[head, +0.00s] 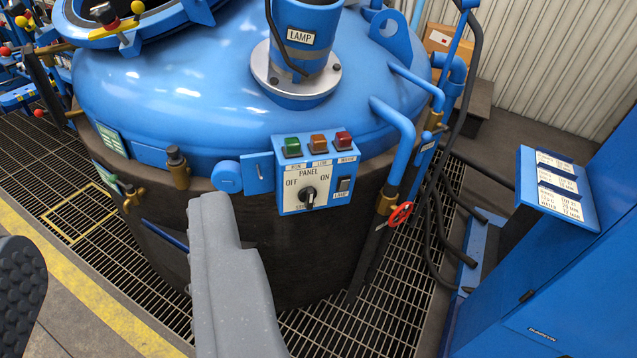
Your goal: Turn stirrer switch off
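A blue control panel (318,178) is fixed to the side of the blue furnace vessel. It carries a black rotary knob (308,197) between the words OFF and ON; I cannot tell which one it points to. A small dark rocker switch (344,184) marked LAMP is to its right. Green, orange and red lamps (318,143) stand along the top edge.
Black hoses (434,200) hang farther right, near a blue cabinet (560,290). A brass valve (178,168) sticks out left of the panel. Grating (370,320) covers the floor around the vessel.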

